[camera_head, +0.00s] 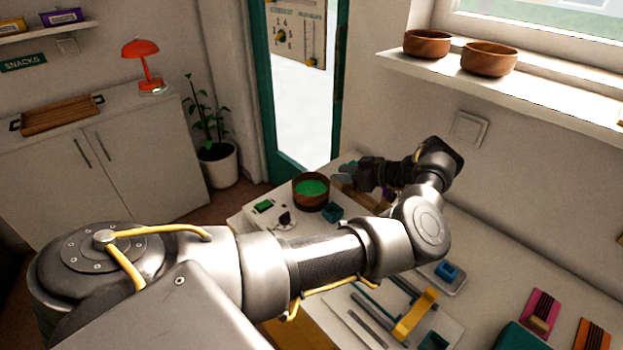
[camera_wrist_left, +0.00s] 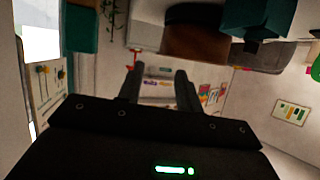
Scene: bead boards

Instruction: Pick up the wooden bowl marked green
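A dark wooden bowl with a green inside (camera_head: 311,206) stands upright at the far end of the table. A dark brown curved shape, likely this bowl (camera_wrist_left: 203,42), shows at the top of the left wrist view. My left gripper (camera_head: 343,180) is just right of the bowl, pointing left towards it, and appears apart from it. In the left wrist view my gripper's two fingers (camera_wrist_left: 158,80) are spread with nothing between them. My right gripper is not in view.
A teal block (camera_head: 332,212) sits close to the bowl's front right. A white board with a green piece (camera_head: 264,206) lies left of it. Two plain wooden bowls (camera_head: 427,44) (camera_head: 489,59) stand on the windowsill. My left arm covers much of the table.

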